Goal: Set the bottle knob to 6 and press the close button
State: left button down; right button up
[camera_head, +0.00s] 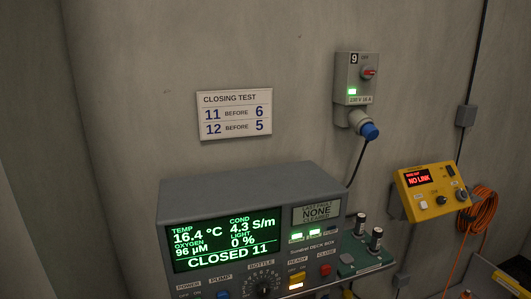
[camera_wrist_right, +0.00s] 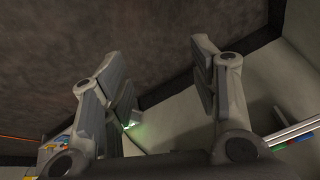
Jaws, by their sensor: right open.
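The grey deck box (camera_head: 245,185) stands low in the head view. Its green screen (camera_head: 225,241) reads CLOSED 11, with temperature, conductivity, oxygen and light values. The black bottle knob (camera_head: 263,282) is at the lower edge of the view, and its setting is too small to read. The red close button (camera_head: 325,270) is to the right of the knob, under the CLOSE label. My right gripper (camera_wrist_right: 157,65) is open and empty in the right wrist view, away from the knob and button. My left gripper is not in view.
A wall sign (camera_head: 235,114) reads CLOSING TEST, 11 before 6, 12 before 5. A switched socket (camera_head: 354,80) with a blue plug is on the wall. A yellow box (camera_head: 431,191) reads NO LINK beside a coiled orange cable (camera_head: 480,210). Two dark-capped posts stand right of the deck box.

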jog(key=s+d+f+n+g, duration=0.1)
jog(key=s+d+f+n, duration=0.1)
jog(key=s, duration=0.5)
jog(key=s+d+f+n+g+h, duration=0.1)
jog(key=s+d+f+g, duration=0.1)
jog(key=s, duration=0.5)
jog(key=shift+d+f+n+g+h+b, duration=0.3)
jog(key=shift+d+f+n+b, duration=0.15)
jog(key=shift+d+f, duration=0.5)
jog(key=shift+a, duration=0.1)
grip_shut()
